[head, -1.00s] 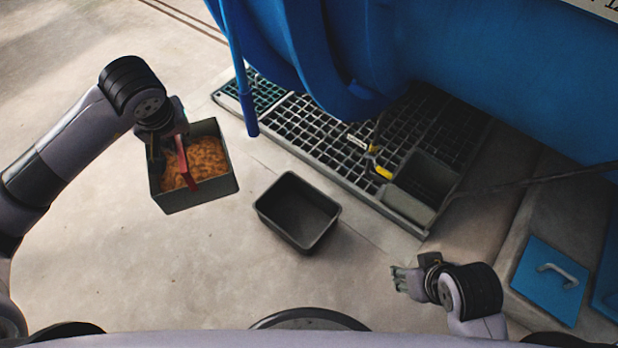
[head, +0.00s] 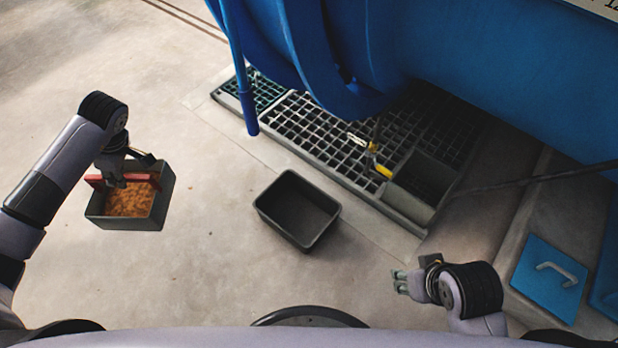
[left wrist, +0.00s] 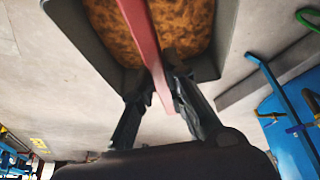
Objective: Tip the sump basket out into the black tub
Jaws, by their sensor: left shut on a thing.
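The sump basket (head: 163,205) is a dark grey box with a red handle bar (head: 150,178) and brown-orange matter (head: 130,200) inside. My left gripper (head: 120,180) is shut on the red handle and holds the basket at the left of the head view, roughly level. The left wrist view shows the fingers (left wrist: 160,85) on the red bar, with the brown matter beyond. The black tub (head: 297,211) stands on the floor to the right of the basket and looks empty. My right gripper (head: 402,282) is apart from everything at the lower right; its finger gap is unclear.
A floor grating (head: 320,145) with a square opening (head: 425,180) lies beyond the tub, with a yellow-handled tool (head: 383,171) on it. The blue vessel (head: 480,60) overhangs it. A blue lid (head: 549,280) is at the right. Floor between basket and tub is clear.

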